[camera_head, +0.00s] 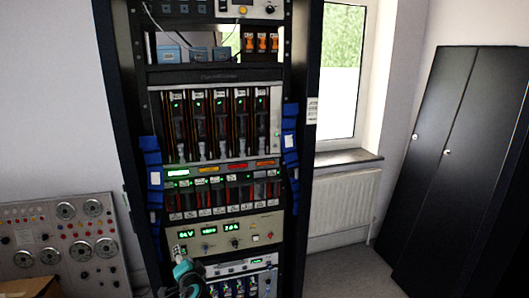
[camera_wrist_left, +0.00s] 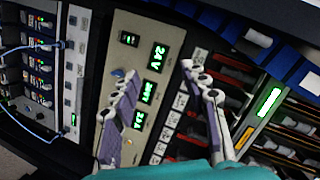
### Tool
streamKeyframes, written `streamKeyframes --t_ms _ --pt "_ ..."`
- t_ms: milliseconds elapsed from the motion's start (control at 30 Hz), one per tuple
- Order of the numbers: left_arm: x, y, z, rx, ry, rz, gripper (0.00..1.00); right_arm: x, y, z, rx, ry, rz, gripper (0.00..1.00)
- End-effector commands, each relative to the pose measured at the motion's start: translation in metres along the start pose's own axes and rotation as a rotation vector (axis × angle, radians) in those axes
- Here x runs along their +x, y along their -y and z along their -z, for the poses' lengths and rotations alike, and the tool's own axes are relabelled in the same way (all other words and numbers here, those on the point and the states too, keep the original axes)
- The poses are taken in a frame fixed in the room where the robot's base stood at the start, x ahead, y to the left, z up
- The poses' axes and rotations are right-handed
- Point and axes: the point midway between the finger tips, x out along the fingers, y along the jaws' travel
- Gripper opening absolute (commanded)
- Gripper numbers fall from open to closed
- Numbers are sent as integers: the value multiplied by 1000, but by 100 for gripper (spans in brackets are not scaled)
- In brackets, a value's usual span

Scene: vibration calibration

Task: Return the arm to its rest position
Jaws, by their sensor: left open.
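My left gripper (camera_head: 179,251) is low in the head view, in front of the lower left part of the equipment rack (camera_head: 301,100). Its teal body and part of the arm show there. In the left wrist view the two grey-purple fingers of my left gripper (camera_wrist_left: 160,72) are spread apart with nothing between them. They are in front of the beige panel (camera_head: 262,222) with green displays, which also shows in the wrist view (camera_wrist_left: 171,38). I cannot tell the exact gap to the panel. My right gripper is not in view.
A grey console with dials (camera_head: 47,222) stands at the left. Black cabinets (camera_head: 455,150) stand at the right. A radiator (camera_head: 345,203) is below the window (camera_head: 342,95). Grey floor (camera_head: 345,275) shows between the rack and cabinets. Blue cables (camera_wrist_left: 30,48) hang by the lower module in the wrist view.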

Motion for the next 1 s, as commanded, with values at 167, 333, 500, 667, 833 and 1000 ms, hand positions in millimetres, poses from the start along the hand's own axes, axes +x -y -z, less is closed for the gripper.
streamKeyframes --t_ms 167,333,500,667,833,1000 --pt "-64 21 -24 -192 98 -123 45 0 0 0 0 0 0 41" --pt "-131 17 -50 -367 190 -258 45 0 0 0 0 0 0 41" --pt "-204 -4 -75 -532 275 -409 45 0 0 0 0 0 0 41" --pt "-266 -33 -93 -663 340 -548 45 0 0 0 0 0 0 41" --pt "-308 -57 -103 -747 380 -649 45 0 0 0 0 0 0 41" --pt "-320 -64 -105 -773 391 -682 45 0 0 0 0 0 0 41"
